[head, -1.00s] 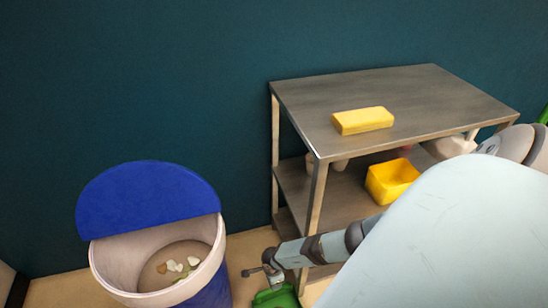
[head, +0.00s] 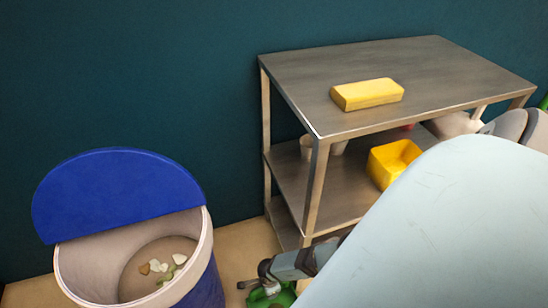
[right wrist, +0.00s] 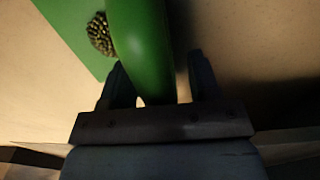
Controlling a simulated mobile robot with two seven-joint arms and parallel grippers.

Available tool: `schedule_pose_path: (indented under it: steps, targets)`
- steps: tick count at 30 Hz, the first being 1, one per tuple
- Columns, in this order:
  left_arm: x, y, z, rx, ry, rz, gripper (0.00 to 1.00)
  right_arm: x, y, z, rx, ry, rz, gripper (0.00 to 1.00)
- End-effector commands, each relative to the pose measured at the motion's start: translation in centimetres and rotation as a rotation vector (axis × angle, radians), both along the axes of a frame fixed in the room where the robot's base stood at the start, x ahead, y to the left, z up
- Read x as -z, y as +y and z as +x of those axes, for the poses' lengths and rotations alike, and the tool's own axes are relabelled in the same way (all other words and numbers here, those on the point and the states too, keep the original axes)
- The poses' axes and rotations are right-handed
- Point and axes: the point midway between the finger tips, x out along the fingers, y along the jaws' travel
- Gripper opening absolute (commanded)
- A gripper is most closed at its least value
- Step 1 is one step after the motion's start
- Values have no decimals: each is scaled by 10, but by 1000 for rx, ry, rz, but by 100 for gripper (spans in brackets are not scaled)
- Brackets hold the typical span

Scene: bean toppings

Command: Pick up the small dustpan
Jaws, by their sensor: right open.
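The small dustpan (head: 272,297) is green and lies on the floor at the bottom of the head view, mostly hidden by my right arm and the frame edge. In the right wrist view, its thick green handle (right wrist: 145,40) runs between the two fingers of my right gripper (right wrist: 157,72). That gripper is open, with a finger on either side of the handle; a gap shows on the right. In the head view my right gripper (head: 259,277) is just above the dustpan. My left gripper is not in view.
A dark bumpy clump (right wrist: 100,34) lies on the dustpan's flat green part. A bin (head: 205,262) with a blue lid and small scraps inside stands at left. A metal shelf (head: 318,150) holds a yellow block (head: 367,94) on top and a yellow container (head: 392,163) below.

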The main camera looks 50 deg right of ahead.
Motion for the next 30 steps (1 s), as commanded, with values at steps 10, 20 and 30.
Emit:
schedule_pose_path:
  steps: [10, 20, 30]
  targets:
    - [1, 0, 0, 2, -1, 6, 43, 2, 1, -1, -1, 0, -1, 42]
    - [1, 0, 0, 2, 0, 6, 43, 2, 1, -1, -1, 0, 0, 0]
    - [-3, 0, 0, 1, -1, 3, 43, -3, -2, 1, 0, -1, 0, 0]
